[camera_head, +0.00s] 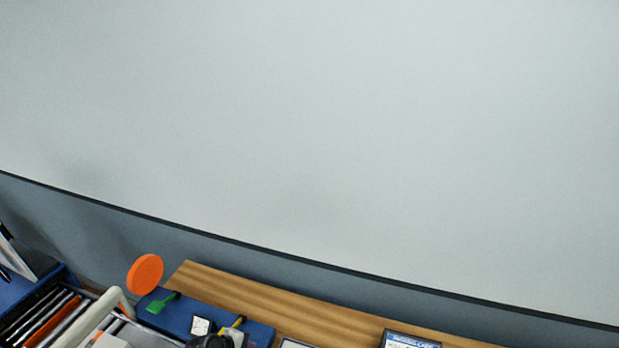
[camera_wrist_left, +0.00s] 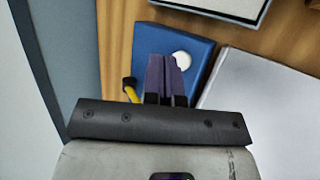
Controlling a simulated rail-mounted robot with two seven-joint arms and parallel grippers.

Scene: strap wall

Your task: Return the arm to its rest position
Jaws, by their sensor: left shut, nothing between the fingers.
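My left gripper (camera_wrist_left: 164,60) shows in the left wrist view. Its two dark purple fingers are together and empty, in front of a blue mat or tray (camera_wrist_left: 200,50). A round white thing lies on the blue surface just beside the fingertips. I cannot tell whether the fingers touch anything. In the head view I cannot clearly make out the left gripper among the things at the bottom edge. My right gripper is in neither view.
A wooden shelf (camera_head: 300,305) runs along the wall. On it are a blue mat (camera_head: 170,318), a green piece (camera_head: 160,303) and a framed card (camera_head: 405,340). An orange disc (camera_head: 145,274) stands at the left. A yellow handle (camera_wrist_left: 131,90) lies near the fingers. The upper wall is bare.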

